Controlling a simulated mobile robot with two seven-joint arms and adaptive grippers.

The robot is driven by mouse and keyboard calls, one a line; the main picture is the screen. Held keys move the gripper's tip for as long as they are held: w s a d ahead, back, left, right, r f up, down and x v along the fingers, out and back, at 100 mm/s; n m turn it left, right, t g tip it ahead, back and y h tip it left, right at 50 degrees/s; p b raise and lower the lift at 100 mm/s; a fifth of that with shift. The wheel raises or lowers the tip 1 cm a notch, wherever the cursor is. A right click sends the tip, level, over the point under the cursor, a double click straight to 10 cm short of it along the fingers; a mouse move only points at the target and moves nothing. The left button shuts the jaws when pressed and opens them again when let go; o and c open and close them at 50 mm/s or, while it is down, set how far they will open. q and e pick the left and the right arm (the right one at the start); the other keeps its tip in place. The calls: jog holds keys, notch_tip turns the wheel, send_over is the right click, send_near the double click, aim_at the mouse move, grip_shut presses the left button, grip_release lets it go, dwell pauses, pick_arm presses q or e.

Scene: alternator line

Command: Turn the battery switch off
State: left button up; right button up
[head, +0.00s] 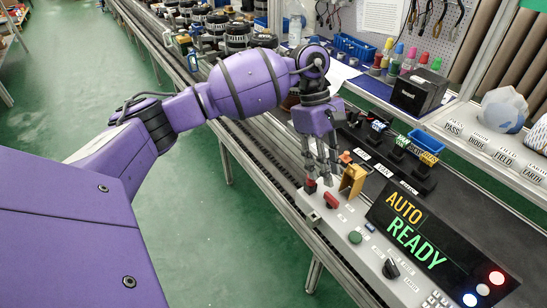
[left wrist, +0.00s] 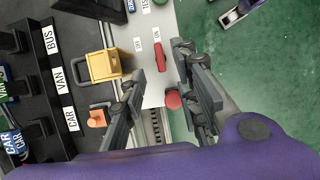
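A red switch handle (head: 331,200), which looks like the battery switch, sits on the pale control panel (head: 346,217). In the left wrist view the red handle (left wrist: 161,56) points up the picture toward the "ON" label, with "OFF" beside it. My left gripper (head: 322,180) is above the panel, fingers pointing down. In the left wrist view its fingers (left wrist: 157,75) are spread, with the handle seen between and beyond them. Nothing is held. A round red knob (left wrist: 172,100) also shows between the fingers. My right gripper is not in view.
A yellow block (head: 353,180) with a dark loop stands close beside the handle. An orange piece (left wrist: 97,118) lies near one finger. A display (head: 415,230) reads "AUTO READY". A green button (head: 355,237) and a black knob (head: 391,268) sit further along the panel.

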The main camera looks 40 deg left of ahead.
aim_at(332, 196)
pick_arm(q)
jog(key=x, duration=0.7)
jog(key=shift+f+p, duration=0.1)
jog(key=shift+p, duration=0.3)
jog(key=shift+w, duration=0.1)
grip_shut()
